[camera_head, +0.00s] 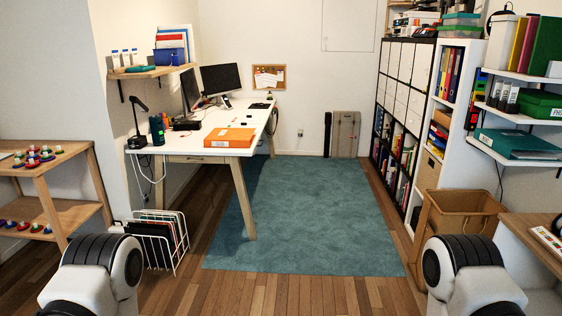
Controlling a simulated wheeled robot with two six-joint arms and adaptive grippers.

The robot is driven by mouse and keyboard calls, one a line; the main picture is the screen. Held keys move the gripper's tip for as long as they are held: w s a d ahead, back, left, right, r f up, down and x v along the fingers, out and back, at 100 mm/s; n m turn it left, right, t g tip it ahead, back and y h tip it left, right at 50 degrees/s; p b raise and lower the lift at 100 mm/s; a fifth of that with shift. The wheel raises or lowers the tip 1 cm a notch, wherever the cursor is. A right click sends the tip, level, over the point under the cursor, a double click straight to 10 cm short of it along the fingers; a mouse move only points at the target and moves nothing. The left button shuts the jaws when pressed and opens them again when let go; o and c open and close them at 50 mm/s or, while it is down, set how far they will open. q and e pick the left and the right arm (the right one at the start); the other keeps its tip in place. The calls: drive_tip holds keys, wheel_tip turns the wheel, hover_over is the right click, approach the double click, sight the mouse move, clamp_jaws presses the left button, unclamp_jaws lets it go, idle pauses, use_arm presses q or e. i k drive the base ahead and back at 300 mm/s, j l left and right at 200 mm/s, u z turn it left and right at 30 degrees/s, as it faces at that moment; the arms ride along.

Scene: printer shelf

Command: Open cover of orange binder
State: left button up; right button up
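An orange binder (230,137) lies flat on the near right part of the white desk (205,153), close to its front edge. Its cover looks closed. Parts of my two arms show at the bottom left and bottom right, far from the binder. Neither gripper is in view.
A teal rug (310,215) covers the open floor right of the desk. A file rack (155,242) stands on the floor near the desk. A brown bin (455,212) stands at the right. Monitors (221,79) and a lamp (136,118) are on the desk.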

sight(226, 135)
drive_tip(key=i, duration=0.95)
drive_tip(key=i+l+u, duration=0.1)
drive_tip(key=i, duration=0.9)
drive_tip(key=i+l, duration=0.1)
drive_tip(key=i, duration=0.85)
drive_tip(key=i+l+u, duration=0.1)
drive_tip(key=i+u, duration=0.15)
drive_tip(key=i, duration=0.15)
drive_tip(key=i+l+u, duration=0.5)
drive_tip(key=i, duration=0.2)
drive_tip(key=i+l, duration=0.2)
drive_tip(key=i+l+u, duration=0.15)
drive_tip(key=l, duration=0.25)
drive_tip(key=i+l, duration=0.2)
drive_tip(key=i+l+u, duration=0.15)
drive_tip(key=l, duration=0.25)
drive_tip(key=i+l, duration=0.2)
drive_tip(key=l, duration=0.15)
drive_tip(key=i+l+u, duration=0.15)
drive_tip(key=l, duration=0.2)
drive_tip(key=i+l, duration=0.1)
drive_tip(key=l, duration=0.25)
drive_tip(key=i+u, duration=0.05)
